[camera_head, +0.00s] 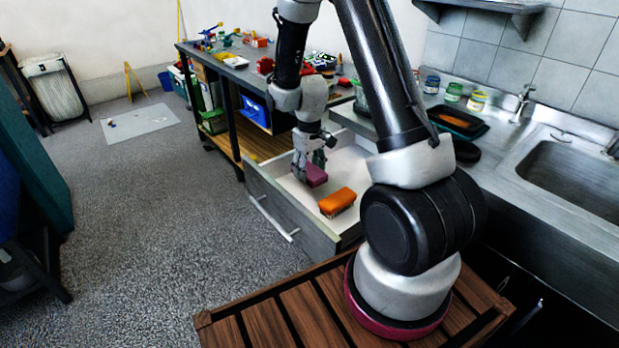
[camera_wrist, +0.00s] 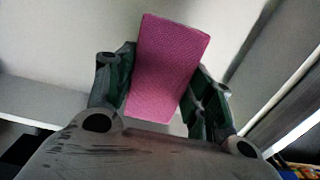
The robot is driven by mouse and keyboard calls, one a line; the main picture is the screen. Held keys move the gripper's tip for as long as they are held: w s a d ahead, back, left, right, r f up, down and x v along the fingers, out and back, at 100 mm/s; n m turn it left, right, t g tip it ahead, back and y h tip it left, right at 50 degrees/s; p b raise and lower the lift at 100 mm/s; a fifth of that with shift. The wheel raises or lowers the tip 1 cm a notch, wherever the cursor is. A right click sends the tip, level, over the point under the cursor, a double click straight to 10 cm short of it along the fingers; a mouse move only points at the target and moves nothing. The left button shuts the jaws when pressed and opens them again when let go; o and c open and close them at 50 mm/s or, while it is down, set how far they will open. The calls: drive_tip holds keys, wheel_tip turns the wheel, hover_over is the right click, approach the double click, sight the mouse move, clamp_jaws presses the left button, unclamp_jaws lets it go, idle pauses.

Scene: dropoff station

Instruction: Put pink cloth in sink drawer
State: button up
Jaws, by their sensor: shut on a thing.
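The pink cloth (camera_head: 317,175) is a folded, block-like piece held between the fingers of my gripper (camera_head: 308,168). In the wrist view the cloth (camera_wrist: 167,68) sits between both fingers of the gripper (camera_wrist: 162,92), tilted a little, with its textured face showing. The sink drawer (camera_head: 290,217) is pulled open below the counter. My gripper and the cloth are over or within the drawer's opening; I cannot tell whether the cloth touches the drawer floor.
Jars (camera_head: 453,93), a black tray (camera_head: 458,122) and the sink (camera_head: 570,180) are on the counter at right. A cluttered workbench (camera_head: 240,70) stands behind.

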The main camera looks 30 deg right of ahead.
sight(309, 169)
drive_tip(key=shift+f, duration=1.7)
drive_tip(key=shift+f, duration=0.15)
drive_tip(key=o, duration=1.1)
drive_tip(key=shift+o, duration=0.2)
wheel_tip(309, 169, up, 12)
drive_tip(key=shift+r, duration=0.1)
drive_tip(key=s+r+m+t, duration=0.1)
drive_tip(key=s+r+t, duration=0.2)
drive_tip(key=s+r, duration=1.45)
drive_tip(key=s+r+m+t, duration=0.1)
drive_tip(key=s+r, duration=0.3)
drive_tip(key=s, duration=0.3)
drive_tip(key=shift+d, duration=0.25)
